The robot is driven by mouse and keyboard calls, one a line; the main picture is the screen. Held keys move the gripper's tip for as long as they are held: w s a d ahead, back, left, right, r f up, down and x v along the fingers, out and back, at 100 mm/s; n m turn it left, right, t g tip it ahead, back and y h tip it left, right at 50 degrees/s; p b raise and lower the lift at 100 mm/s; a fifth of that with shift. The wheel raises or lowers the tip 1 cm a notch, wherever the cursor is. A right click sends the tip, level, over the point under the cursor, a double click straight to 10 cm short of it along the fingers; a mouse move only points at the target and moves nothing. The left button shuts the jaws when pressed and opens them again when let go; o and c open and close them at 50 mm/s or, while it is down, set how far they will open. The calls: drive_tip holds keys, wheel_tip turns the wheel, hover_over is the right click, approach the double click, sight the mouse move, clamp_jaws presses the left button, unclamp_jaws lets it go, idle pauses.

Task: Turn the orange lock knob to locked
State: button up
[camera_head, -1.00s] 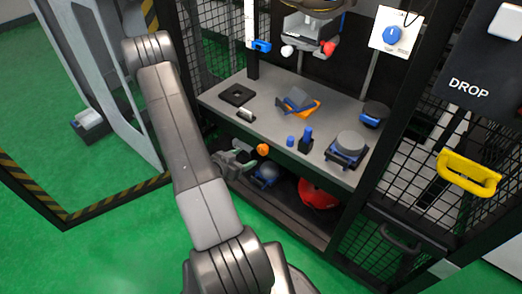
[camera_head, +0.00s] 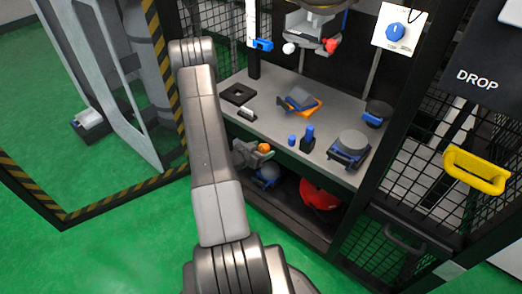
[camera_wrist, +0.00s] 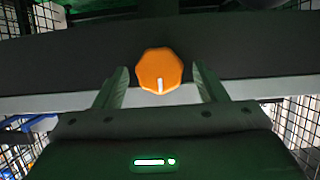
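The orange lock knob (camera_wrist: 160,70) is on a dark front panel, seen face-on in the wrist view. It is many-sided, and its white mark points down in that picture. In the head view the knob (camera_head: 264,147) shows as a small orange spot below the shelf edge. My gripper (camera_wrist: 160,90) is open in the wrist view, with one finger on each side of the knob and gaps between. In the head view my gripper (camera_head: 256,152) is small and beside the knob; contact cannot be told there.
A grey shelf (camera_head: 268,127) above the knob carries several small parts. A red helmet-like object (camera_head: 319,194) lies in the lower bay. A yellow handle (camera_head: 475,171) is on the mesh door at right. A blue dial (camera_head: 396,32) is on a white plate above.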

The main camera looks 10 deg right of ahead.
drive_tip(key=c, duration=0.9)
drive_tip(key=shift+o, duration=0.2)
